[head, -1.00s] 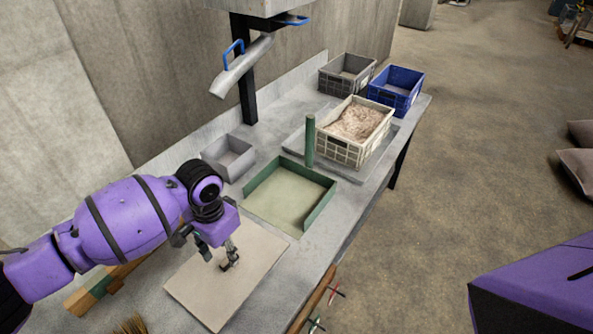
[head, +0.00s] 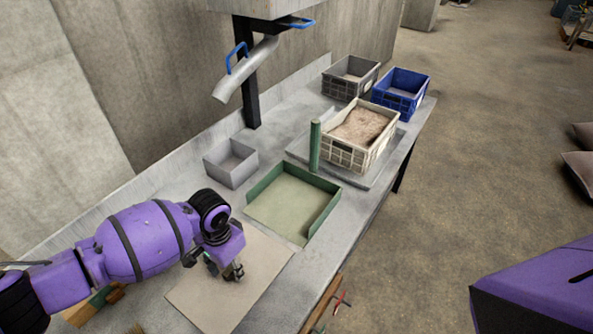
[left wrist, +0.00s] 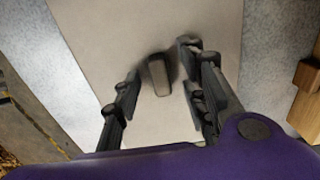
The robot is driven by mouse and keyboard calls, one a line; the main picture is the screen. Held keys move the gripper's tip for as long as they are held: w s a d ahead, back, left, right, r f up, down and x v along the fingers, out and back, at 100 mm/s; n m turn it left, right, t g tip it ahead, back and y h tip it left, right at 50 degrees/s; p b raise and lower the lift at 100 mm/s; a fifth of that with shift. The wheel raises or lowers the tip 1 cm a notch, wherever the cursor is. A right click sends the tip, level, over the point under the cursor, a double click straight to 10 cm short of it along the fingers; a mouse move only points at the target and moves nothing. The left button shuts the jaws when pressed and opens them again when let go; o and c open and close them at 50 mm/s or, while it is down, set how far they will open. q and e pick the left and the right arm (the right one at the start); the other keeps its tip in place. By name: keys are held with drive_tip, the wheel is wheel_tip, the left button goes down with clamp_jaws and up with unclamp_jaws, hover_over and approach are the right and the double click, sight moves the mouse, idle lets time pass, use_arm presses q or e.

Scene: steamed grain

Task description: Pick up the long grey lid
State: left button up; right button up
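The long grey lid (head: 262,258) is a flat, pale grey-beige board lying on the worktop at the near end. In the left wrist view the lid (left wrist: 105,35) has a small raised grey handle (left wrist: 159,76) near its middle. My left gripper (head: 225,272) is over the lid, pointing down. In the left wrist view its fingers (left wrist: 160,97) are spread apart, with the handle showing between them. A gap shows on both sides of the handle; I cannot tell how far the fingertips are above the lid. My right gripper is not in view.
A shallow green tray (head: 333,206) is just beyond the lid, with a grey bin (head: 232,170) to its left. A green cylinder (head: 315,146) stands beside a cream crate (head: 344,158) of grain. Wooden pieces (head: 90,305) lie left of the lid.

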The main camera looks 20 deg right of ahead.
use_arm(q)
drive_tip(key=shift+r, duration=0.1)
clamp_jaws()
idle(0.3)
